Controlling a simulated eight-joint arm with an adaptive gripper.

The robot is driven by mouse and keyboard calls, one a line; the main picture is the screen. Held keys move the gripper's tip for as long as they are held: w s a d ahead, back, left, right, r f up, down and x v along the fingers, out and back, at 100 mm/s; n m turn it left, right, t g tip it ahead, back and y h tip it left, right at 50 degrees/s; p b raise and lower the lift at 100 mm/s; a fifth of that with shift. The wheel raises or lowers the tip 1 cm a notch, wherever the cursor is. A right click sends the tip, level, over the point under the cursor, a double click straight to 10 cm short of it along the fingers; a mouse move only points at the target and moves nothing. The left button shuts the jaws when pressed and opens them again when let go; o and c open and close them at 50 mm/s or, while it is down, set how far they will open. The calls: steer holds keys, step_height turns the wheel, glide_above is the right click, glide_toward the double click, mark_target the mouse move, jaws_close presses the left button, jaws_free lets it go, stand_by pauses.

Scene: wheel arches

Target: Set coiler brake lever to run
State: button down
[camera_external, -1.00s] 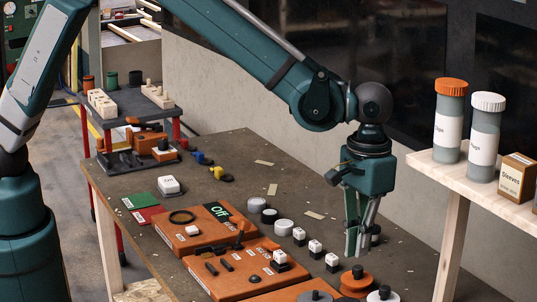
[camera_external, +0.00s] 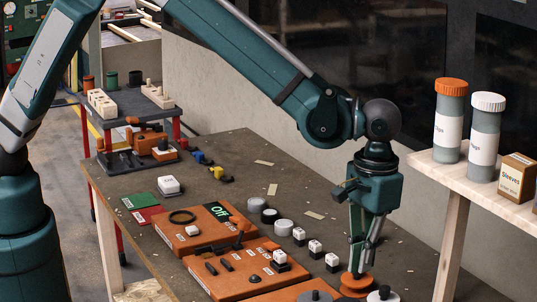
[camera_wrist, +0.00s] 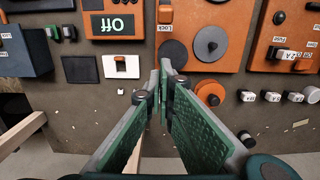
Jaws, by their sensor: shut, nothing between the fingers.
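Orange control panels lie on the table; I cannot read which control is the coiler brake lever or its setting. My gripper (camera_external: 356,272) is shut and empty, pointing down just above or beside an orange round knob (camera_external: 356,286). Its fingertips (camera_wrist: 160,82) meet in the wrist view, left of that knob (camera_wrist: 210,92).
Several white-topped blocks and round caps line the table's right side. A wooden shelf (camera_external: 485,190) with two bottles and a box stands at right. The table's far part has free room.

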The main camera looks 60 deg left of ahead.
steer(key=f, duration=0.9)
steer(key=shift+s+f, duration=0.2)
steer(key=shift+s, duration=0.1)
steer(key=shift+s+r, duration=0.4)
steer(key=shift+s, duration=0.5)
steer(key=shift+s+r, duration=0.35)
steer(key=shift+s, duration=0.5)
steer(key=shift+s+r+t, duration=0.3)
steer(key=shift+s+t, duration=0.1)
steer(key=shift+t, duration=0.1)
steer(key=s+t+b, duration=0.1)
steer(key=t, duration=0.1)
steer(key=s+r+t+b, duration=0.1)
steer(key=s+t+b, duration=0.1)
steer(key=s+r+t+b, duration=0.1)
steer(key=s+t+b, duration=0.1)
steer(key=shift+s, duration=0.15)
steer(key=shift+r, duration=0.25)
steer(key=shift+r, duration=0.6)
